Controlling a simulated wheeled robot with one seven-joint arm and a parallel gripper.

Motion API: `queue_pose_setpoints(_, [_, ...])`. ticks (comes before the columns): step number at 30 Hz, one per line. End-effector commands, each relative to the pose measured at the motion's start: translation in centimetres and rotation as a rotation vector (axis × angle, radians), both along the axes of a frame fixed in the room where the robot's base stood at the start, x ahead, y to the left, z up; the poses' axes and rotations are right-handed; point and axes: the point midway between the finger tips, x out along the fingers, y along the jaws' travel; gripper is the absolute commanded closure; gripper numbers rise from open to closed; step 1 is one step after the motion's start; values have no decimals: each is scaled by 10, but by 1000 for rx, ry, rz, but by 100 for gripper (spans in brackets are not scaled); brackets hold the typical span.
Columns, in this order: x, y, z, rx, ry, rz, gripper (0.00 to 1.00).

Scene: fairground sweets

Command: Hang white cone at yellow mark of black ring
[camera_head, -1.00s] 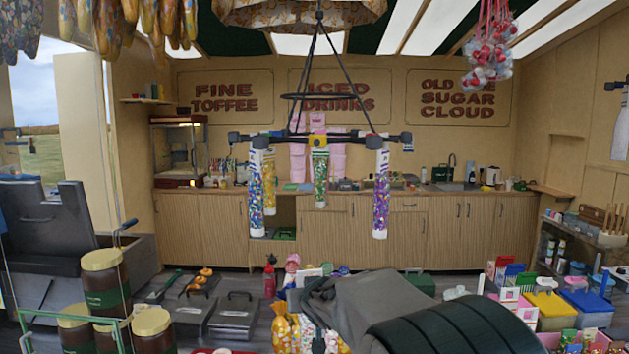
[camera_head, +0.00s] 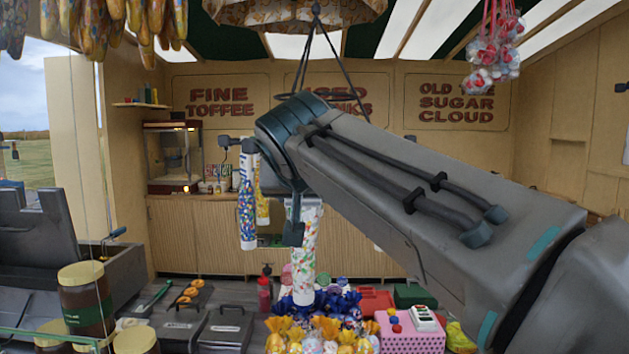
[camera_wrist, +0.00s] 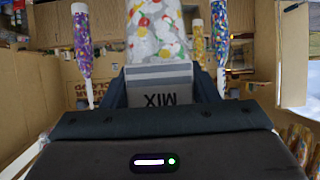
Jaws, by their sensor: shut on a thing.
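The white cone (camera_head: 303,262), clear with mixed coloured sweets, is upright in the head view, below the end of my arm. In the wrist view the white cone (camera_wrist: 157,32) is between the jaws of my gripper (camera_wrist: 164,84), shut on its grey "MIX" band. The wrist view shows a purple cone (camera_wrist: 82,42) left and another cone (camera_wrist: 220,35) right.
Below are wrapped sweets (camera_head: 318,335), a pink box (camera_head: 410,333) and a red bottle (camera_head: 264,294). Lidded jars (camera_head: 84,300) stand front left. A striped awning and hanging red-and-white sweets (camera_head: 492,60) are overhead.

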Motion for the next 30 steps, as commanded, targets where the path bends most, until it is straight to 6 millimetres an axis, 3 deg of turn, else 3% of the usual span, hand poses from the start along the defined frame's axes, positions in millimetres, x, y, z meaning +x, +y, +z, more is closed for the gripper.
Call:
queue_pose_setpoints(3, [-16,-10,18,1,-1,-31,83])
queue_pose_setpoints(7, [-19,-17,24,-1,2,-52,83])
queue_pose_setpoints(30, [25,-22,23,-2,3,-59,83])
